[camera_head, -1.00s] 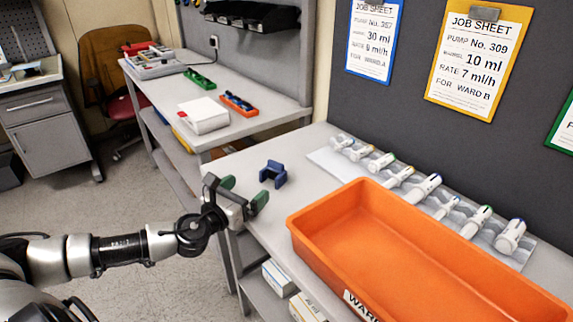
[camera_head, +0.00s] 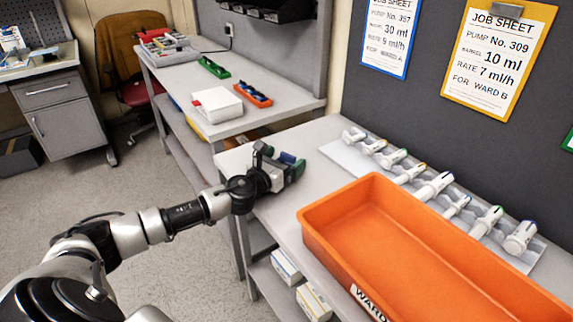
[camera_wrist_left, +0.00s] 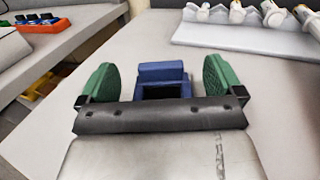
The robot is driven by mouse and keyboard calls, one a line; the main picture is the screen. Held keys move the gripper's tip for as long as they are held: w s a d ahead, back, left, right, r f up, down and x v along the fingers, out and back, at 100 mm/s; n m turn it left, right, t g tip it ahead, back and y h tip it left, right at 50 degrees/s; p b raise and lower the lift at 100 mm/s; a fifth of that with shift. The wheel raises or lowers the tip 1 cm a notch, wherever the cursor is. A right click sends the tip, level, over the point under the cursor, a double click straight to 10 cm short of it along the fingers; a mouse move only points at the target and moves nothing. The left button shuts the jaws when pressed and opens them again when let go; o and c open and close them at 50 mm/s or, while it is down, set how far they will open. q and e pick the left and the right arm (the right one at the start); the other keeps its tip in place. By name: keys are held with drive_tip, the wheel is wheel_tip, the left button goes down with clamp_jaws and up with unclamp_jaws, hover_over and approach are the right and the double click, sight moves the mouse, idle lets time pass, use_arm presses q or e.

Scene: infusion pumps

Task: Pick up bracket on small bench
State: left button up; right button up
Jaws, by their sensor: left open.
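The blue bracket (camera_wrist_left: 162,72) stands on the grey bench top, seen in the left wrist view between the two green fingers of my left gripper (camera_wrist_left: 160,78). The fingers are open, with a gap on each side of the bracket. The gripper's body hides the bracket's near lower part. In the head view my left gripper (camera_head: 283,163) is over the left end of the small bench (camera_head: 325,133), and only a bit of the blue bracket (camera_head: 287,158) shows between the fingers. My right gripper is not in view.
A large orange tray (camera_head: 312,228) takes up the bench to the right of the gripper. A rack of white syringes (camera_head: 345,158) lies behind it along the wall. A farther bench (camera_head: 190,77) holds a white box (camera_head: 217,104) and small trays.

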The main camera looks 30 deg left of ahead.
use_arm(q)
drive_tip(key=shift+w+d, duration=0.1)
drive_tip(key=shift+w, duration=0.85)
drive_tip(key=shift+c, duration=0.2)
drive_tip(key=c, duration=1)
